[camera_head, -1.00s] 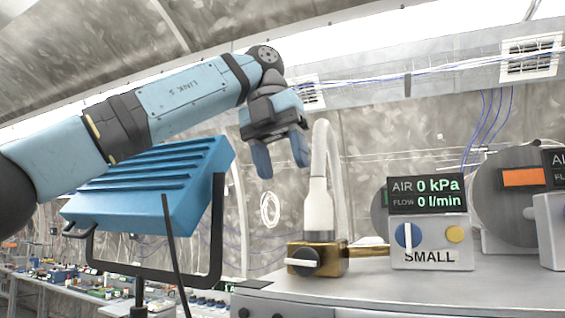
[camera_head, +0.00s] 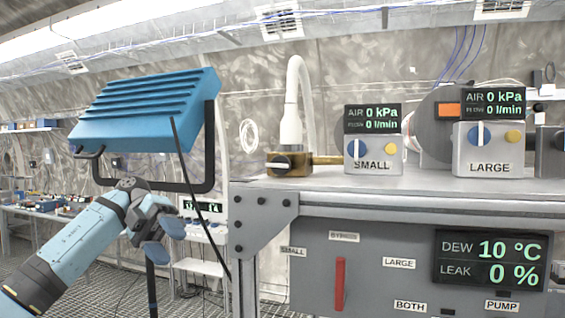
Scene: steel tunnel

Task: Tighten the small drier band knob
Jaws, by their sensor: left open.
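A white drier-like tube with a hose (camera_head: 291,125) stands upright on a brass block (camera_head: 300,170). A dark knob with a pale bar (camera_head: 283,163) is on the block's front. The SMALL box (camera_head: 373,158) to its right has a blue knob (camera_head: 356,148) with an upright white bar and a yellow button (camera_head: 390,148). I cannot tell which knob is the band knob. My left gripper (camera_head: 164,240) is open and empty, lower left of the brass block and well apart from it. My right gripper is not in view.
A blue lamp (camera_head: 148,112) on a black stand is above my left gripper, its cable (camera_head: 190,185) hanging between gripper and bench. The bench edge (camera_head: 400,205) and grey panel with a red handle (camera_head: 340,284) are at right. The LARGE box (camera_head: 488,150) stands beyond SMALL.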

